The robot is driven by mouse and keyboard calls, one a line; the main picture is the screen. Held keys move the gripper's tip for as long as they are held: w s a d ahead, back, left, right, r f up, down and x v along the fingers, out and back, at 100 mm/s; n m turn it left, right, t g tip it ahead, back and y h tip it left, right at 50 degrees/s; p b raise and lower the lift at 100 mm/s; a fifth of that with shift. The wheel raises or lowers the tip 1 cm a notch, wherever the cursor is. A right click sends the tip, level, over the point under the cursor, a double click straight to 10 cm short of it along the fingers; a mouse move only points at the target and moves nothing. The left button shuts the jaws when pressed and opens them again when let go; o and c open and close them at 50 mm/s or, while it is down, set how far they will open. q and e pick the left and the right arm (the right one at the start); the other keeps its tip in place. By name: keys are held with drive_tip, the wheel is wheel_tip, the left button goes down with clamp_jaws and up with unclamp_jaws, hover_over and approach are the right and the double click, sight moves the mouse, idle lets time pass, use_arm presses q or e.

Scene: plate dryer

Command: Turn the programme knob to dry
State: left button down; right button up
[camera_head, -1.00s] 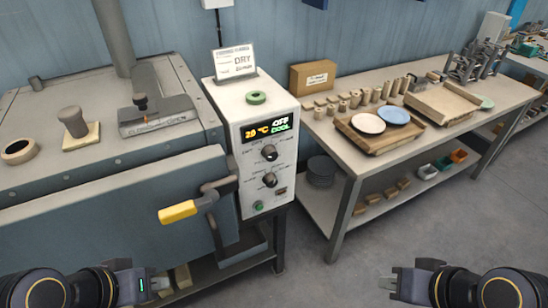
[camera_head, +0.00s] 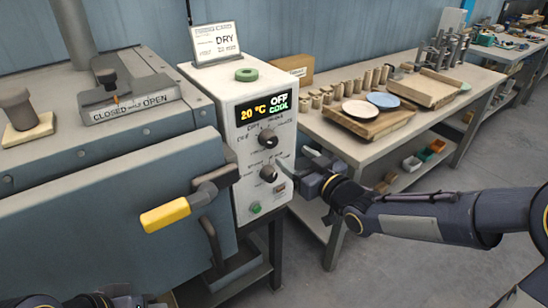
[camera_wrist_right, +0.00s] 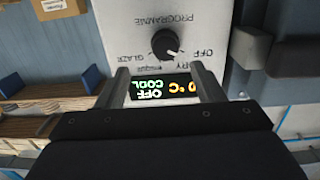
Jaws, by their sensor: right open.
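The white control box (camera_head: 255,160) stands beside the kiln-like cabinet. Its display (camera_head: 264,115) reads 20 °C, OFF, COOL. The programme knob (camera_head: 267,138) is the upper black knob under the display. In the right wrist view the picture is upside down, and the knob (camera_wrist_right: 167,45) has its white pointer towards OFF, with DRY beside that mark. My right gripper (camera_head: 300,163) is open and empty in front of the box, to the right of the knobs. In its wrist view the fingers (camera_wrist_right: 160,70) are apart, framing the display, just short of the knob. My left gripper (camera_head: 122,292) is at the bottom edge, jaws unclear.
A second black knob (camera_head: 268,174) and a green button (camera_head: 256,208) are below. A yellow-gripped handle (camera_head: 166,215) juts out left of the box. A card (camera_head: 215,42) and green ring (camera_head: 246,74) are on top. A table (camera_head: 368,149) with plates is at right.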

sight(273, 143)
drive_tip(key=shift+y, duration=0.3)
drive_tip(key=p+x, duration=0.1)
drive_tip(key=x, duration=0.7)
drive_tip(key=shift+a, duration=0.4)
drive_tip(key=shift+c, duration=0.3)
drive_tip(key=c, duration=0.9)
drive_tip(key=shift+f, duration=0.1)
